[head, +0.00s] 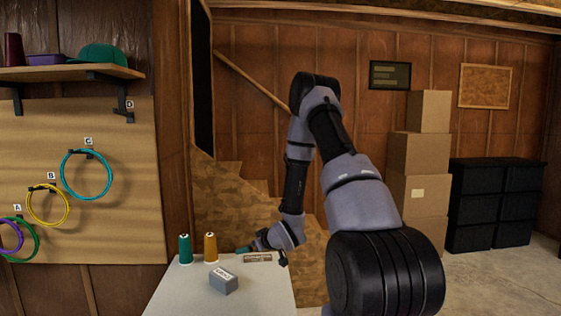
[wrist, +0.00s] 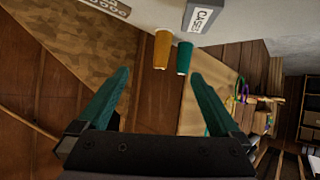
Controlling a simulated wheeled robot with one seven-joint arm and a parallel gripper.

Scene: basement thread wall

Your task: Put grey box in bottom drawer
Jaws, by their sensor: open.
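The grey box (head: 223,281), with a white label on it, sits on the pale table near its middle. In the wrist view the grey box (wrist: 204,16) shows at the top edge, partly cut off, with its label reading "CASE". My gripper (head: 247,250) is at the table's far side, behind and to the right of the box and apart from it. In the wrist view my gripper's teal fingers (wrist: 157,98) are spread wide with nothing between them. I cannot make out a drawer in either view.
A green spool (head: 185,249) and an orange spool (head: 210,248) stand behind the box. Coloured rings hang on the left wall. Stacked cartons (head: 419,155) and black bins (head: 494,205) stand at the right.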

